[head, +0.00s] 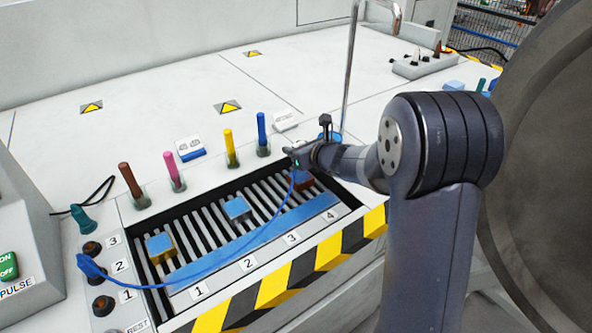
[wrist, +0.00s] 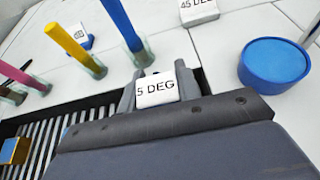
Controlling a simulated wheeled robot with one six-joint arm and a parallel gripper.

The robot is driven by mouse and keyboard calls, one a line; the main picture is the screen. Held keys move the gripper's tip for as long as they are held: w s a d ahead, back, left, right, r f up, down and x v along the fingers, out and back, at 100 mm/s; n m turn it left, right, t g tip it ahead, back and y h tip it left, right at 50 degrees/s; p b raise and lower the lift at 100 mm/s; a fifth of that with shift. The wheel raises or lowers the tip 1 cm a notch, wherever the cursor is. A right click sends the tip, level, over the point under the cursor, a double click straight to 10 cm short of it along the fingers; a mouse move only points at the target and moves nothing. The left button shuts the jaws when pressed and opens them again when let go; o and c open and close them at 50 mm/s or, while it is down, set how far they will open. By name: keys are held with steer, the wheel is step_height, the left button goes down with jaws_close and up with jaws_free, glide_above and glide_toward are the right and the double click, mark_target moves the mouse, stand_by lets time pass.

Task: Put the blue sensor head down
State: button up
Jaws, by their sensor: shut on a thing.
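My gripper (head: 293,160) hangs over the far right end of the slotted tray in the head view. A blue cable (head: 215,262) runs from the gripper, across the tray, to a blue plug (head: 90,265) in the left socket panel. A red-brown block (head: 303,181) lies close below the gripper; contact between it and the held head cannot be told.
In the slotted tray stand a yellow block (head: 160,248) and a grey-blue block (head: 237,209), behind a blue strip (head: 255,240) numbered 1 to 4. Upright coloured sticks (head: 230,148) line the back. A blue round pot (wrist: 275,65) and a "45 DEG" plate (wrist: 198,10) stand nearby.

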mark_target(296, 172)
steer(key=shift+f+b, duration=0.65)
steer(key=shift+f, duration=1.85)
steer(key=shift+f, duration=0.1)
steer(key=shift+f, duration=0.1)
steer(key=o, duration=1)
steer(key=shift+r, duration=0.2)
steer(key=shift+s+d+r, duration=0.2)
steer(key=p+v, duration=0.1)
steer(key=v, duration=1)
steer(key=shift+s+d, duration=0.15)
